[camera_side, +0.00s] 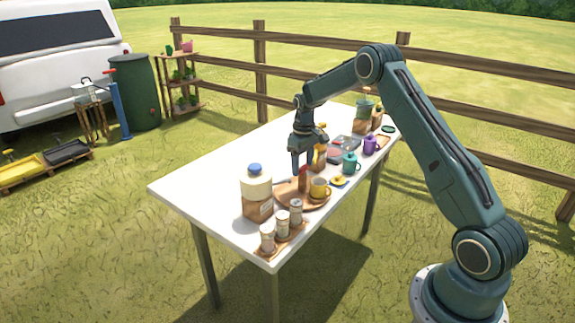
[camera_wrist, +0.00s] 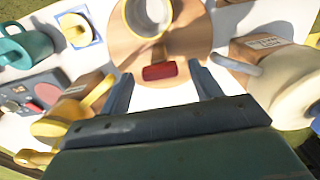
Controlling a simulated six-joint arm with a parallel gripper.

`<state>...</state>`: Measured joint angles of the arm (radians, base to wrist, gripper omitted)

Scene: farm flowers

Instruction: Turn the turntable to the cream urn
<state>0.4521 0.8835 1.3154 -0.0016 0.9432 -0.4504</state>
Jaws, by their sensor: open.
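The turntable (camera_side: 284,192) is a round wooden disc on the white table; its rim also shows in the wrist view (camera_wrist: 118,42). A yellow mug (camera_side: 319,188) stands on it, seen from above in the wrist view (camera_wrist: 148,14). A red handle (camera_wrist: 160,71) sits at its edge. The cream urn (camera_side: 256,186), blue-lidded on a wooden block, stands left of the turntable; in the wrist view it is at the right (camera_wrist: 290,88). My gripper (camera_wrist: 161,76) is open, with its fingers on either side of the red handle; I cannot tell whether they touch it.
Several jars (camera_side: 282,220) stand on a wooden tray in front of the cream urn. A yellow urn (camera_wrist: 72,120) on a wooden block is close to my gripper on the other side. A teal mug (camera_side: 350,163) and a purple mug (camera_side: 370,145) stand farther right. The table's left part is clear.

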